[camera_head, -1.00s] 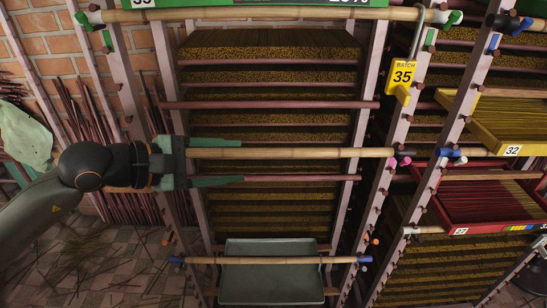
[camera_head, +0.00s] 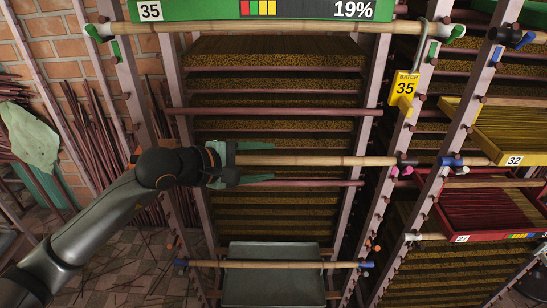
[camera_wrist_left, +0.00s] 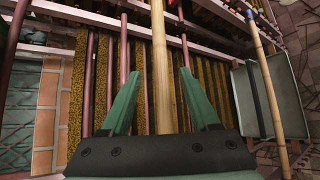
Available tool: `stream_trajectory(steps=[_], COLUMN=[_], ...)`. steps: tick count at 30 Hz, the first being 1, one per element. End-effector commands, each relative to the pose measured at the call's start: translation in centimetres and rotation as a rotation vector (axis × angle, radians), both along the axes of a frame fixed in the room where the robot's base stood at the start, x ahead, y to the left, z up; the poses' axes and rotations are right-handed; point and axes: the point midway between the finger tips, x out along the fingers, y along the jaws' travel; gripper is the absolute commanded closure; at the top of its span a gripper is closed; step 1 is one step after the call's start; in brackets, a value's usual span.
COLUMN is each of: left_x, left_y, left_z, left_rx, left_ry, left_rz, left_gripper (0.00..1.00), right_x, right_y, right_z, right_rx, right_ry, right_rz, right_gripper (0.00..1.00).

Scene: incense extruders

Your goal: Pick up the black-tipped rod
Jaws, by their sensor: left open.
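The black-tipped rod (camera_head: 330,160) is a pale bamboo pole lying level across the front of the middle rack. Its black end (camera_head: 405,161) is at the right upright; its left end is hidden by my gripper. My left gripper (camera_head: 268,161) is open, with one green finger above the rod and one below it. In the left wrist view the rod (camera_wrist_left: 160,60) runs between the two spread fingers (camera_wrist_left: 159,75), with gaps on both sides. My right gripper is not in view.
A green-tipped rod (camera_head: 270,27) lies above and a blue-tipped rod (camera_head: 300,264) below, in front of a grey tray (camera_head: 275,285). A yellow batch tag (camera_head: 404,90) hangs at the right upright. Yellow (camera_head: 515,158) and red (camera_head: 490,239) trays stand at right.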

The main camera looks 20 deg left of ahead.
Motion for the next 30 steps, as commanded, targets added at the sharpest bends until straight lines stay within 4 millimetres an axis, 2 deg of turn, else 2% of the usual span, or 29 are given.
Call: stream_trajectory(steps=[6,15,30], left_x=[2.1,2.4,2.4], left_y=[-1.6,-1.8,-1.8], left_z=[-1.1,-1.4,-1.4], left_rx=[-0.003,0.001,0.000], left_ry=[0.001,-0.001,0.000], left_rz=[0.000,0.001,0.000], left_gripper=[0.38,0.38,0.94], right_x=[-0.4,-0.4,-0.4], right_y=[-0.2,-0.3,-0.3], right_z=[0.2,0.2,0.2], right_rx=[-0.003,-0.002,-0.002], right_ry=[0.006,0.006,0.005], right_rz=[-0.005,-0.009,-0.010], right_gripper=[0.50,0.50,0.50])
